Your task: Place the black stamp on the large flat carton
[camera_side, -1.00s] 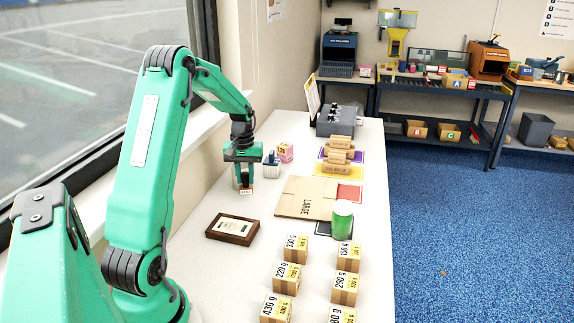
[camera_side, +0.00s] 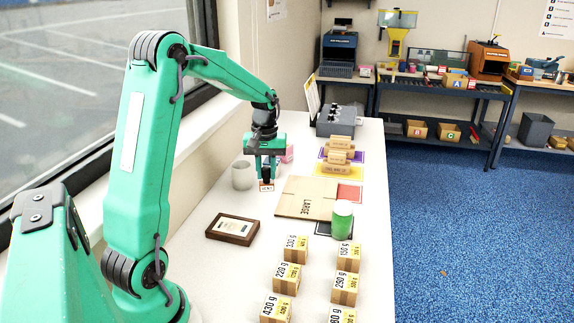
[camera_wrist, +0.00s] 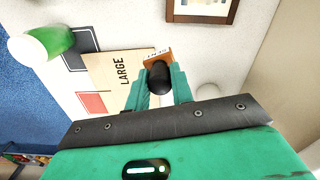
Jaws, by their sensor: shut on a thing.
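My gripper (camera_side: 266,179) is shut on the black stamp, just left of the large flat carton in the side view. In the wrist view the stamp's black handle (camera_wrist: 158,76) sits between my fingers, and its brown base with a "SENT" label shows beyond. The label (camera_side: 266,187) also shows below my fingers in the side view. Whether the base touches the table is hard to tell. The large flat carton (camera_side: 296,205) lies on the table, marked "LARGE". It also shows in the wrist view (camera_wrist: 107,84), left of the stamp.
A green jar (camera_side: 342,222) with a white lid stands by the carton's near right corner. A framed plaque (camera_side: 232,229) lies nearer, with several weighted boxes to its right. A grey cup (camera_side: 242,175) stands left of my gripper, a pink box (camera_side: 287,153) behind.

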